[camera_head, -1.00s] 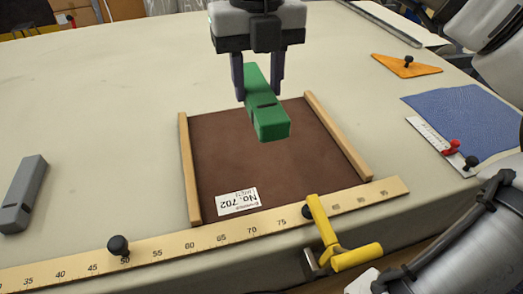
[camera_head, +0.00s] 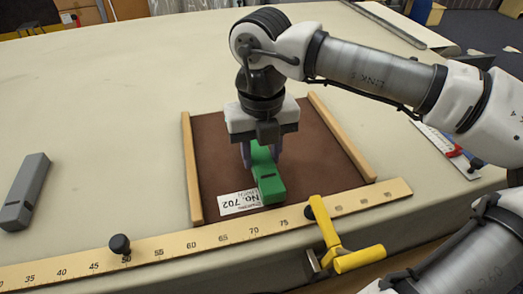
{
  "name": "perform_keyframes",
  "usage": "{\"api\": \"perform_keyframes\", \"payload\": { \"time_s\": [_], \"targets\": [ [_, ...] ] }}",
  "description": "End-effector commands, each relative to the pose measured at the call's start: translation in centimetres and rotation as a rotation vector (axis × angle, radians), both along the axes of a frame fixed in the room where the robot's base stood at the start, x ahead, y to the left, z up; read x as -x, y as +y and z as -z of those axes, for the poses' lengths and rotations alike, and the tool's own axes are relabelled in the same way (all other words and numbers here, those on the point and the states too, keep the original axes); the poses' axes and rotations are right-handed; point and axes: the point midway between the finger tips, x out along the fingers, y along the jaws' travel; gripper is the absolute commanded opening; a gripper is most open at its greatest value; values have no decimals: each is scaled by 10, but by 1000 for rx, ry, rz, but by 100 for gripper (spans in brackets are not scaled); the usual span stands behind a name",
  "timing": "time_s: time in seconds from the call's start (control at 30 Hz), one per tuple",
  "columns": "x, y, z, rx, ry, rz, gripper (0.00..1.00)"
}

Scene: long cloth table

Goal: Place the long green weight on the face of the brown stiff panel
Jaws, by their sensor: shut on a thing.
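The long green weight (camera_head: 269,186) is between the fingers of my gripper (camera_head: 262,161), which is shut on it. The weight points toward the front of the table and is low over the brown stiff panel (camera_head: 325,160). Its front end overlaps the edge of the panel's white label (camera_head: 235,203) in the picture. I cannot tell whether its underside touches the panel. The weight's rear part is hidden by my gripper. The panel lies flat on the cloth table between two wooden strips.
Wooden strips (camera_head: 192,168) and (camera_head: 342,137) flank the panel. A long ruler (camera_head: 180,247) with black knobs runs along the front edge. A yellow clamp (camera_head: 335,240) grips the edge at the right. A grey weight (camera_head: 25,192) lies at the left.

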Motion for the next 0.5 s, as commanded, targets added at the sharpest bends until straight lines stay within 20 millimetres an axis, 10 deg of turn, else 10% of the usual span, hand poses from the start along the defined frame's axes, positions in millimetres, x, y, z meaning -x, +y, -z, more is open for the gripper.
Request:
{"api": "perform_keyframes", "payload": {
  "time_s": [0.4, 0.43, 0.5],
  "targets": [
    [-1, 0, 6, 0, -3, 1, 0],
    [0, 0, 6, 1, -1, 1, 40],
    [0, 0, 5, 1, -1, 1, 50]
  ]
}}
